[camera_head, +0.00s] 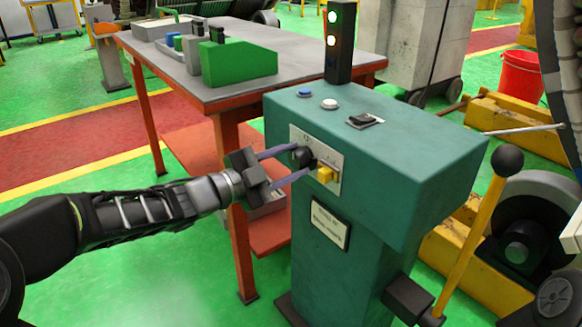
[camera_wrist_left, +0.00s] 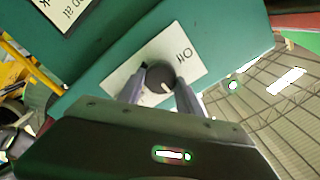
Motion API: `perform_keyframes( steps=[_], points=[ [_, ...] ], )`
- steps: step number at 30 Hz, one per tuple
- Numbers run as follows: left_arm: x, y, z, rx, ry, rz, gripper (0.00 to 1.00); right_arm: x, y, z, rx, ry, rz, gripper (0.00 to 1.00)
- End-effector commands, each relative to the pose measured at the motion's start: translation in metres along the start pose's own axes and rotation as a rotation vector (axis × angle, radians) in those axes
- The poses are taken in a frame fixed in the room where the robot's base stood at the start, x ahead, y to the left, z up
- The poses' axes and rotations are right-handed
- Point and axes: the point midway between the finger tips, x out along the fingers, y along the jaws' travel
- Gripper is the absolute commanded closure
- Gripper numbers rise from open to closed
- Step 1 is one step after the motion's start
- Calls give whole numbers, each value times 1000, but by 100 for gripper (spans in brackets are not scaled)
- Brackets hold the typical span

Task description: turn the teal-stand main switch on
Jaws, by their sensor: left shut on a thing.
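The teal stand (camera_head: 345,250) stands right of centre in the head view, with a plate on its near left face. A black round main switch knob (camera_head: 301,156) sits on that plate, above a yellow part (camera_head: 325,174). My left gripper (camera_head: 302,163) comes in from the left with its fingers at the knob. In the left wrist view the black knob (camera_wrist_left: 160,77) is between the two fingertips (camera_wrist_left: 160,78), and the gripper is shut on it. A white plate (camera_wrist_left: 184,55) with partly hidden lettering lies behind it. My right gripper is not in view.
A stack light (camera_head: 340,45) with lit lamps stands on top of the stand, near blue and white buttons (camera_head: 329,104) and a black rocker (camera_head: 363,121). A yellow lever (camera_head: 470,245) rises at the right. An orange-legged table (camera_head: 262,90) stands behind.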

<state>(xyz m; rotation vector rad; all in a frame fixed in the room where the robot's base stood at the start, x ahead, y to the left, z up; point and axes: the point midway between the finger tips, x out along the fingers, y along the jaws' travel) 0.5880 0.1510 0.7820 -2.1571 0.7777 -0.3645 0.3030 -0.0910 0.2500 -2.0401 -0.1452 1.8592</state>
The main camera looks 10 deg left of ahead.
Motion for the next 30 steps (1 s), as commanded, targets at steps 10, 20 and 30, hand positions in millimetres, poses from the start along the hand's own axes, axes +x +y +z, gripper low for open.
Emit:
perform_keyframes(
  steps=[10,20,30],
  points=[
    [0,0,0,40,-1,1,99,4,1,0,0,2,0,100],
    [0,0,0,40,0,1,49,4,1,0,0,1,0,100],
    [0,0,0,38,0,0,37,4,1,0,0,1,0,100]
  ],
)
